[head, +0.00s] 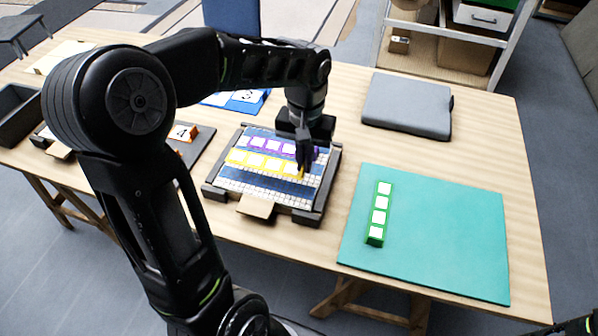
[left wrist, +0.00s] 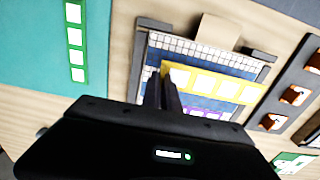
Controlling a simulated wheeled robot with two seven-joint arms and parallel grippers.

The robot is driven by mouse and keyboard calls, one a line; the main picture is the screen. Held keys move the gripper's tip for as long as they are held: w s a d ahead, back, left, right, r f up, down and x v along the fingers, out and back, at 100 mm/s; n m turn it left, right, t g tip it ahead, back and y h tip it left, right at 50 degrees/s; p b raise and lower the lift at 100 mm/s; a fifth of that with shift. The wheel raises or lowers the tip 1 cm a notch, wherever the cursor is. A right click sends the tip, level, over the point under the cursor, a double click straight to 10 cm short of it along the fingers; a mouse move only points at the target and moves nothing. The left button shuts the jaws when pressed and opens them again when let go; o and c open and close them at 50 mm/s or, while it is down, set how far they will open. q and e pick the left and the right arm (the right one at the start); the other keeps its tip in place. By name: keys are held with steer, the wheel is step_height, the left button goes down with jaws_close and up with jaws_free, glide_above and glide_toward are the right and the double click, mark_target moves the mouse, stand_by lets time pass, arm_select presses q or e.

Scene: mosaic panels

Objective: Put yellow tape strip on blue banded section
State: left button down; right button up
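The yellow tape strip (head: 264,163), with several white squares, lies along the blue banded section (head: 262,186) of the framed mosaic panel; it also shows in the left wrist view (left wrist: 212,83). It runs parallel to the bands. I cannot tell whether it touches the panel or is slightly above it. My left gripper (head: 303,168) points down at the strip's right end in the head view. Its fingers (left wrist: 163,88) are close together around that end. A purple strip (head: 271,146) lies on the panel just behind the yellow one. My right gripper is not in view.
A teal mat (head: 430,240) with a green strip (head: 379,212) lies to the right. A grey closed case (head: 407,104) lies behind it. A dark tray with orange pieces (head: 183,132) stands left of the panel. Bare wood lies between panel and mat.

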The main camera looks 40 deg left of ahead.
mark_target(304, 187)
arm_select(q)
steer(key=shift+f, duration=0.85)
steer(key=shift+f, duration=1.9)
steer(key=shift+f, duration=0.1)
steer(key=shift+f, duration=0.15)
steer(key=c, duration=1.6)
jaws_free()
step_height(304, 187, up, 13)
steer(key=shift+f, duration=0.2)
